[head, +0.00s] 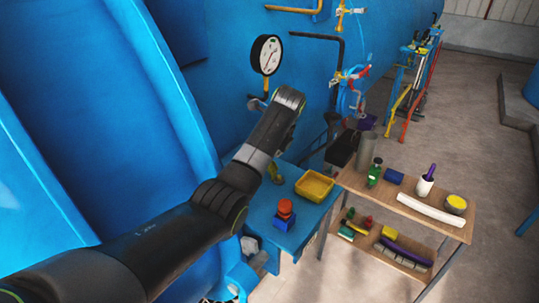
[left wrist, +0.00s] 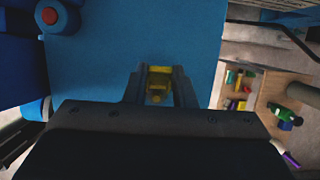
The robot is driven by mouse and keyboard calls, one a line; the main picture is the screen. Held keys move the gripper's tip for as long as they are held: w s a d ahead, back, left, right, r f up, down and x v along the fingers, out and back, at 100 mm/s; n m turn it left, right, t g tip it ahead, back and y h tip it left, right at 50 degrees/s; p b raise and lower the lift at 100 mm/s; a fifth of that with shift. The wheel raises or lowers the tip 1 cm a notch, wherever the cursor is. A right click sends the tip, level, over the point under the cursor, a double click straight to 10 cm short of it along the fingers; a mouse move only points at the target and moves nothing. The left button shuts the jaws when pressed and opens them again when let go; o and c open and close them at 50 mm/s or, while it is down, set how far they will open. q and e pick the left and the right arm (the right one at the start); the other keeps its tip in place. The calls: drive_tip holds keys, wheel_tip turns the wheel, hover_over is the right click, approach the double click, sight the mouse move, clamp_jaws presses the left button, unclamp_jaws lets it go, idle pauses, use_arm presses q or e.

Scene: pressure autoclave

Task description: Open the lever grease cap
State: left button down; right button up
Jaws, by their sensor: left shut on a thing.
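A small yellow piece (left wrist: 158,85), which looks like part of the lever grease cap, sits between the fingers of my left gripper (left wrist: 158,73) in the left wrist view. The gripper is shut on it, above the blue tabletop. The piece is dark and small, so I cannot tell how far its lever or lid stands open. In the head view my left arm comes in from the left and bends down over the blue table. It hides most of the gripper, and a small yellowish bit (head: 275,174) shows beside the arm. My right gripper is not in view.
A red knob (head: 285,208) on a blue base and a yellow tray (head: 314,186) stand on the blue table (head: 303,233). A wooden shelf cart (head: 400,208) with several items stands to the right. A pressure gauge (head: 267,55) is on the blue vessel behind my arm.

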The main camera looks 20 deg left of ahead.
use_arm(q)
drive_tip(key=shift+w+a+f+g+h, duration=0.15)
drive_tip(key=shift+a+f+g+h, duration=0.2)
drive_tip(key=shift+h, duration=0.5)
drive_tip(key=shift+w+a+f+g+h, duration=0.1)
drive_tip(key=shift+a+f+g+h, duration=0.25)
drive_tip(key=shift+h, duration=0.5)
drive_tip(key=shift+r, duration=0.15)
drive_tip(key=c, duration=1.2)
unclamp_jaws()
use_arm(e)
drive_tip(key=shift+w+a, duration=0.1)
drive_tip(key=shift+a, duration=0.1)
